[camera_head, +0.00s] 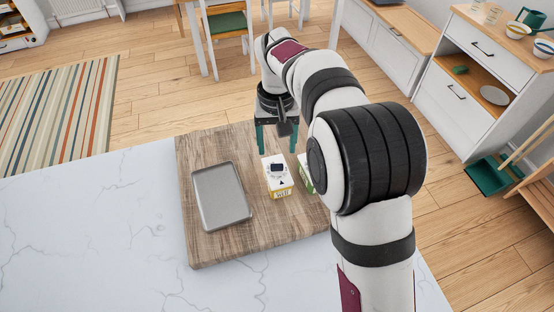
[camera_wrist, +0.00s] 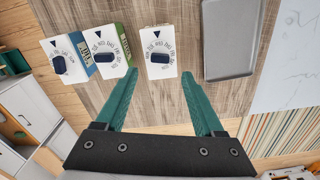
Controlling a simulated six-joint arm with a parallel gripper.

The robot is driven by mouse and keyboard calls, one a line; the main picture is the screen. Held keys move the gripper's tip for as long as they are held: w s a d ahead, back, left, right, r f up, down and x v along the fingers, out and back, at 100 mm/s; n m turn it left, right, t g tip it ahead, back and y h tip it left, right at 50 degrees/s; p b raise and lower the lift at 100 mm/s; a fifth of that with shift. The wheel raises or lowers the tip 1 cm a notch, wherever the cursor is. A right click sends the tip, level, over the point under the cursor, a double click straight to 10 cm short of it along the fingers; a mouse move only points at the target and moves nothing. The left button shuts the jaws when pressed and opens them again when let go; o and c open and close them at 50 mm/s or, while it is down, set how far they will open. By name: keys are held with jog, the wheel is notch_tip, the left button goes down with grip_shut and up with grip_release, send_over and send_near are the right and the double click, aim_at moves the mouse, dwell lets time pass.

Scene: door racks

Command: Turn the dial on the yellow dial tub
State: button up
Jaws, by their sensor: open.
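The yellow dial tub (camera_head: 276,186) stands on the wooden board, with a white top and a dark blue dial knob (camera_head: 277,168). In the wrist view this tub (camera_wrist: 150,70) is the one nearest the tray, with its knob (camera_wrist: 160,58) and a dark triangle mark on top. My gripper (camera_head: 277,152) is open and empty, its green fingers pointing down at the tub's far side. In the wrist view the fingertips (camera_wrist: 160,75) lie to either side of the tub's near edge. I cannot tell their exact height above it.
A green-sided dial tub (camera_wrist: 103,50) and a blue-sided one (camera_wrist: 66,60) stand beside it; my arm hides most of them in the head view. A grey tray (camera_head: 221,196) lies on the wooden board (camera_head: 200,254). The marble top (camera_head: 90,230) left of the board is clear.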

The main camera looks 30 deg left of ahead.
aim_at(277, 165)
notch_tip(277, 165, down, 6)
jog(key=shift+f, duration=0.25)
jog(key=shift+c, duration=0.3)
